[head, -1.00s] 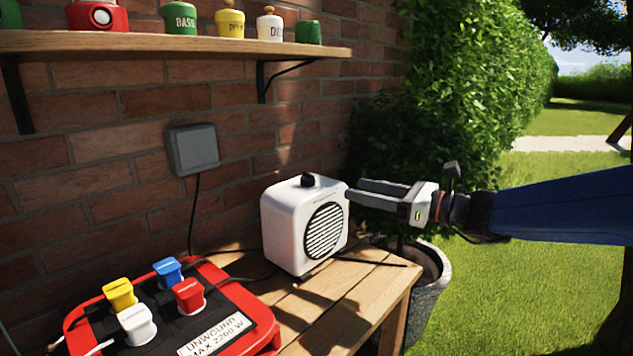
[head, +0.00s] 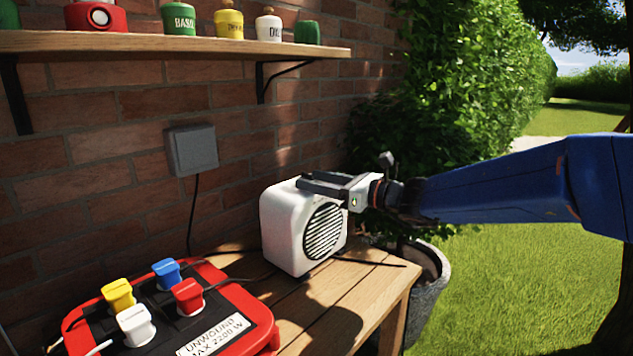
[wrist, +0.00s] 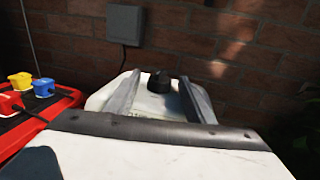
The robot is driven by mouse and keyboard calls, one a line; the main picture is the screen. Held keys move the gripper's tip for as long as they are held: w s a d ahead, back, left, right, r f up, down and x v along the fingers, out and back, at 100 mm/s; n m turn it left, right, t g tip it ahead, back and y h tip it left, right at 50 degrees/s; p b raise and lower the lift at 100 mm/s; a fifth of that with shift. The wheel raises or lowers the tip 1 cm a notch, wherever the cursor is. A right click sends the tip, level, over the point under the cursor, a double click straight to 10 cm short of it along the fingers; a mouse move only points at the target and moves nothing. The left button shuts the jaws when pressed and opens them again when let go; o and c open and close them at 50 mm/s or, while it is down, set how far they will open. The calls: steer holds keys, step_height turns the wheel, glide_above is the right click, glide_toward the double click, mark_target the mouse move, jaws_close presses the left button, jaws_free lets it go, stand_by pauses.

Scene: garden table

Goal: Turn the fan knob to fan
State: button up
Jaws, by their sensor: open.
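The white fan heater (head: 286,228) stands on the wooden table, its round black grille facing the front right. Its black knob (wrist: 160,81) is on the top; in the wrist view it shows between and just beyond my two fingers. In the head view my gripper hides the knob. My gripper (head: 309,181) is open and level over the heater's top, coming from the right. In the wrist view its fingers (wrist: 153,92) lie either side of the line to the knob. I cannot tell whether they touch it.
A red cable reel (head: 262,312) with yellow, white, blue and red plugs sits at the left of the table (head: 345,290). A shelf (head: 180,43) with jars is above. A grey wall box (head: 193,149) and a plant pot (head: 428,290) are nearby.

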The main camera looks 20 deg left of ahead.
steer(key=c, duration=1.1)
steer(key=shift+o, duration=0.2)
steer(key=shift+w+n+g, duration=0.25)
steer(key=shift+n+g, duration=0.4)
steer(key=shift+g, duration=0.4)
steer(key=shift+w+n+g, duration=0.2)
steer(key=shift+n+g, duration=0.45)
steer(key=shift+g, duration=0.4)
steer(key=n+g, duration=0.2)
steer(key=g, duration=0.1)
steer(key=n+g, duration=0.1)
steer(key=g, duration=0.1)
steer(key=shift+w+a+f+n+h, duration=0.1)
steer(key=shift+w+n+h, duration=0.2)
steer(key=shift+w, duration=0.1)
steer(key=n+g+h, duration=0.1)
steer(key=g, duration=0.1)
steer(key=n+g+h, duration=0.1)
steer(key=n+g, duration=0.1)
steer(key=w+n+g+h, duration=0.1)
steer(key=g, duration=0.1)
steer(key=shift+a+n+g+h, duration=0.25)
steer(key=shift+n+g+h, duration=0.05)
steer(key=shift+a+n+g+h, duration=0.1)
steer(key=shift+n+g+h, duration=0.6)
steer(key=shift+g+h, duration=0.1)
